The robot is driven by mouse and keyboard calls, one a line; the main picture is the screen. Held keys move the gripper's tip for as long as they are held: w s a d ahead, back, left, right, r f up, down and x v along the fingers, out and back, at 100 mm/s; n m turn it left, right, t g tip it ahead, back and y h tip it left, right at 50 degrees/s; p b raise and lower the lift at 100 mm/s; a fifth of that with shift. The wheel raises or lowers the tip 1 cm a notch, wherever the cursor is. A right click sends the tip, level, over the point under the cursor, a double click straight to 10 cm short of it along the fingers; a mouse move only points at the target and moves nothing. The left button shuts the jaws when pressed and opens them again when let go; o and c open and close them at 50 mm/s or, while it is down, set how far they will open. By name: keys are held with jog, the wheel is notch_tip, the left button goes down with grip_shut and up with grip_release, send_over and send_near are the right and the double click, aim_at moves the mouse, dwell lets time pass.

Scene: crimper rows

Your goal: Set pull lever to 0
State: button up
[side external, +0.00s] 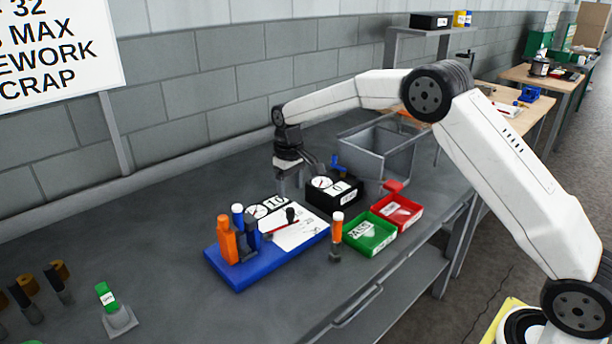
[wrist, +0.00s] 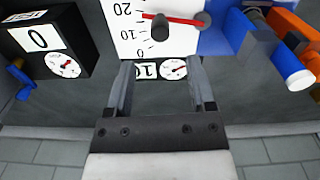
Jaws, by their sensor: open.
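A white scale plate (side external: 308,232) with a red pointer and a black knob (side external: 291,214) lies on a blue base (side external: 240,276). In the wrist view the plate (wrist: 178,45) shows marks 20, 10 and 0. The red pointer (wrist: 182,19) has its left end between 10 and 20, closer to 20. The black knob (wrist: 160,27) stands on it. A small display reading 10 (wrist: 146,71) sits by a round dial (wrist: 173,69). My gripper (wrist: 161,76) is open and empty, with this display and dial showing between its fingers; in the side view my gripper (side external: 293,182) is behind the base.
A black box (side external: 326,200) with a 0 display, dial and blue handle (side external: 340,164) stands right of the gripper. Orange and blue cylinders (side external: 227,240) rise from the base's left end. A green bin (side external: 379,247), red bin (side external: 413,222) and grey crate (side external: 392,168) are to the right.

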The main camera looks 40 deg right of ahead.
aim_at(290, 209)
jog(key=shift+w+f, duration=0.15)
jog(key=shift+f, duration=3.8)
grip_shut()
